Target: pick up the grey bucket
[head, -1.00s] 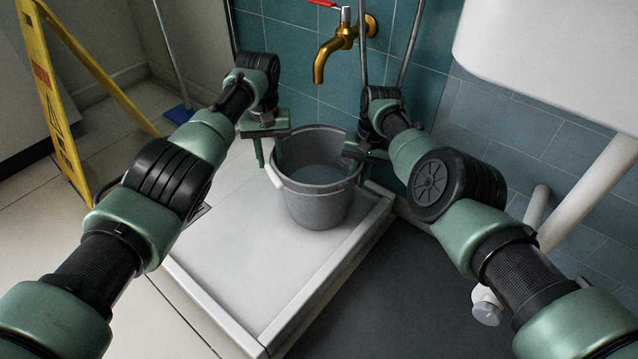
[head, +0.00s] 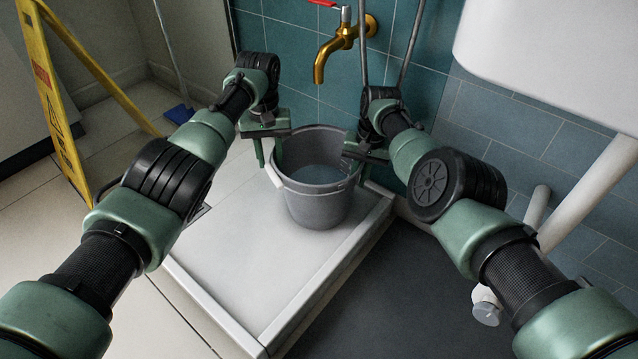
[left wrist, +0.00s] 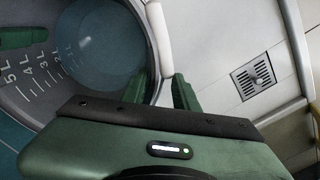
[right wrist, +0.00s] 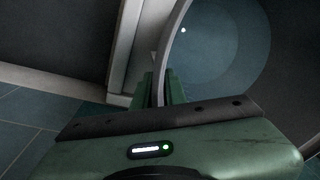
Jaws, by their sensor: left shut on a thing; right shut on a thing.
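The grey bucket (head: 317,205) is upright at the back of the white shower-style tray, with water in it. Its light handle hangs at the front left of the rim. My left gripper (head: 268,152) is shut on the left side of the rim. My right gripper (head: 362,160) is shut on the right side of the rim. In the left wrist view the bucket (left wrist: 150,50) shows litre marks inside, and a finger stands on each side of its wall. In the right wrist view the bucket's rim (right wrist: 172,45) passes between the fingers. I cannot tell whether its base touches the tray.
The white tray (head: 222,262) has a raised edge and a drain (left wrist: 254,76). A brass tap (head: 338,45) with a red lever is on the tiled wall above the bucket. A yellow folding sign (head: 58,120) stands left. A white basin (head: 560,50) and pipe (head: 590,195) are at the right.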

